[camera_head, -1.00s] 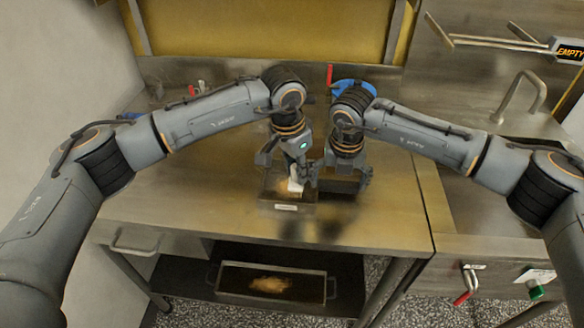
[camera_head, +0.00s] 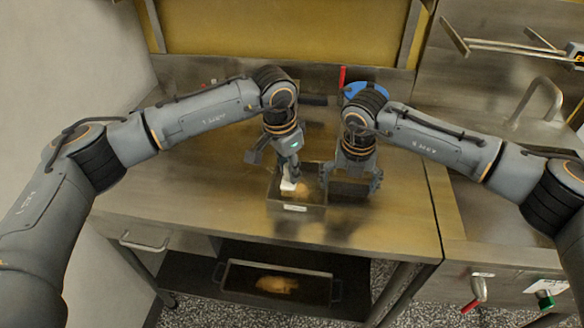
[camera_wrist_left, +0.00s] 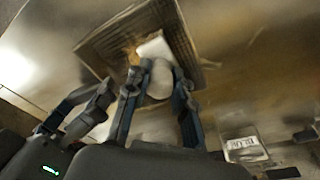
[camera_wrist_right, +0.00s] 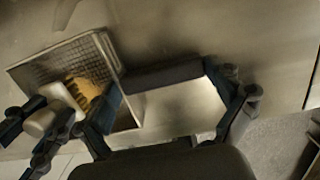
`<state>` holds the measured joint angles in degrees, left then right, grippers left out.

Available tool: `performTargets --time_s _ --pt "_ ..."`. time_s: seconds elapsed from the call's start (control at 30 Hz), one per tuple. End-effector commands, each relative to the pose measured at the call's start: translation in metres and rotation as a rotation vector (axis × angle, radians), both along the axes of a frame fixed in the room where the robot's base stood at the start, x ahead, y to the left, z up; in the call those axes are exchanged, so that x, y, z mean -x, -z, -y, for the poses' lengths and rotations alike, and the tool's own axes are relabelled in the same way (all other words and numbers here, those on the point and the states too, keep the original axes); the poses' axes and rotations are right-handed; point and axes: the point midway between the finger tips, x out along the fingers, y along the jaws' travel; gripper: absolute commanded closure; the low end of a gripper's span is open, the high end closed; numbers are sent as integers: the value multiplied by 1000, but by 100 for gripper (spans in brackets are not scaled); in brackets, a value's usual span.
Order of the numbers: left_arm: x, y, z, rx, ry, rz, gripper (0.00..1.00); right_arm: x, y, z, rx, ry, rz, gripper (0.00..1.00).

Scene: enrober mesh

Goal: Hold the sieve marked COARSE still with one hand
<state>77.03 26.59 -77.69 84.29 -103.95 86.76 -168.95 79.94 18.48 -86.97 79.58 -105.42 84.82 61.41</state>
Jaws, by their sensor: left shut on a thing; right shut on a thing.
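A shallow metal sieve (camera_head: 311,214) with mesh lies on the table, a small pale label (camera_head: 295,208) on its front; its writing is too small to read. Brown crumbs (camera_wrist_right: 84,92) lie on the mesh. My right gripper (camera_head: 351,184) is at the sieve's right side, shut on a dark bar (camera_wrist_right: 165,75) that looks like its handle. My left gripper (camera_head: 287,172) is over the sieve, shut on a white block-like tool (camera_wrist_left: 155,52) whose end is at the mesh. Whether it touches the mesh is unclear.
A tray (camera_head: 232,285) with brown matter sits on the shelf below. A blue round thing (camera_head: 366,90) and a red upright handle (camera_head: 342,77) stand behind my right arm. A sink tap (camera_head: 540,95) is at right. The table front is clear.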

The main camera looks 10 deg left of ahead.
Motion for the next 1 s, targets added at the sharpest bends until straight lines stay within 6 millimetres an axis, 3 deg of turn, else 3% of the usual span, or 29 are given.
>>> performTargets --time_s 0.73,1.0 --pt "0 -1 38 3 2 2 100 0 0 -1 -1 0 0 43" --pt "0 0 31 3 0 1 100 0 0 0 -1 0 0 43"
